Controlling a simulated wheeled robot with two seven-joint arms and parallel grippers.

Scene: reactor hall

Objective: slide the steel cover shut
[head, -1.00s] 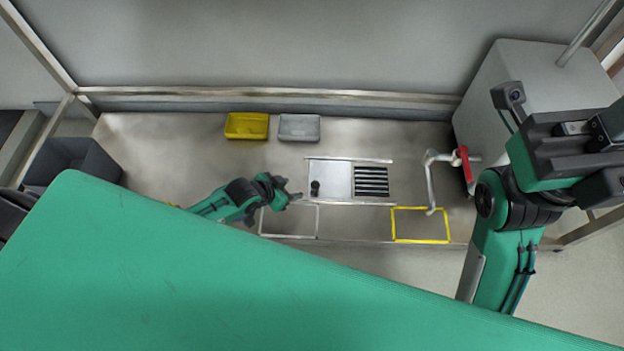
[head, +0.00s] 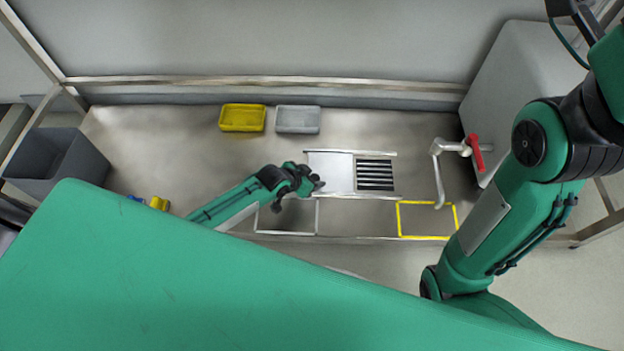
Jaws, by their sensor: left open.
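The steel cover (head: 338,168) is a flat plate lying between two rails on the bench. It sits over the left part of its frame. To its right, a dark slotted opening (head: 375,174) with several bars is uncovered. My left gripper (head: 316,186) is open at the left end of the cover, where it hides the cover's dark knob. I cannot tell whether the fingers touch the knob. My right arm rises along the right side, and its gripper is out of the picture.
A yellow tray (head: 242,130) and a grey tray (head: 297,132) stand at the back. A white outline (head: 316,217) and a yellow outline (head: 428,237) mark the bench front. A bent pipe with a red handle (head: 475,153) stands right. A dark bin (head: 58,170) is at far left.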

